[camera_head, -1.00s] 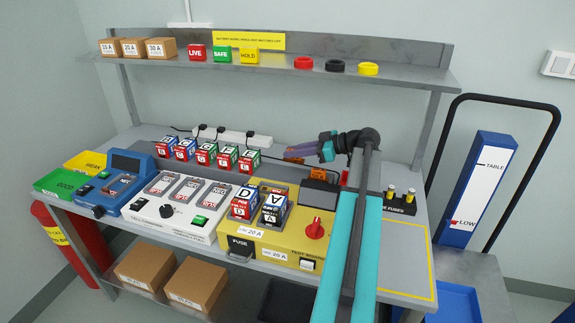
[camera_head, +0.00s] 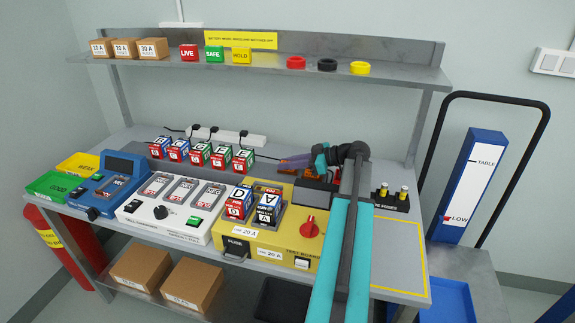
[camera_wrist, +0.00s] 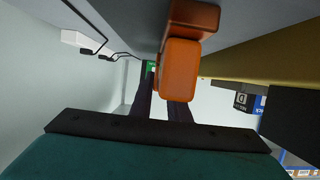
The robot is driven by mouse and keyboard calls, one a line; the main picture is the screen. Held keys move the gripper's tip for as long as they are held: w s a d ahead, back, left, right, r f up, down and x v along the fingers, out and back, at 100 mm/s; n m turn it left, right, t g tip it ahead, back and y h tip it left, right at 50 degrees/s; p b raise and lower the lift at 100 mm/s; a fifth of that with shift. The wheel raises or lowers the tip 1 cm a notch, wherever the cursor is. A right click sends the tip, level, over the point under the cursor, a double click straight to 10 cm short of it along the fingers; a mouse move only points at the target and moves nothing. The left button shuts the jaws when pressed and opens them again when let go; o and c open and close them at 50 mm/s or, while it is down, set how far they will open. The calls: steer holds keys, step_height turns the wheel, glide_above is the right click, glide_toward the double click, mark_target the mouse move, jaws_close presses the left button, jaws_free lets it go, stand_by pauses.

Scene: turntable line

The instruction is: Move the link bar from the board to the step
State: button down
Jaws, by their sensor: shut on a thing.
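My gripper (camera_head: 292,161) reaches low behind the yellow test board (camera_head: 330,226), its fingers pointing left in the head view. The fingers also show in the wrist view (camera_wrist: 160,98). They are shut on an orange block-shaped piece, which I take as the link bar (camera_wrist: 180,66). A second orange part lies behind it in the wrist view. In the head view the bar is too small and too covered by the gripper to make out clearly. The grey strip behind the board may be the step; I cannot tell whether the bar touches it.
Several lettered cubes (camera_head: 200,154) stand left of my gripper, with a white power strip (camera_head: 225,136) and cables behind. More cubes (camera_head: 238,202) stand on the board. Fuses (camera_head: 390,196) are at right. A shelf (camera_head: 210,72) runs above.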

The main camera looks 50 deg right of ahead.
steer(key=shift+f, duration=0.3)
steer(key=shift+f, duration=0.1)
steer(key=c, duration=1.7)
jaws_free()
steer(key=b+v, duration=0.2)
steer(key=v, duration=1)
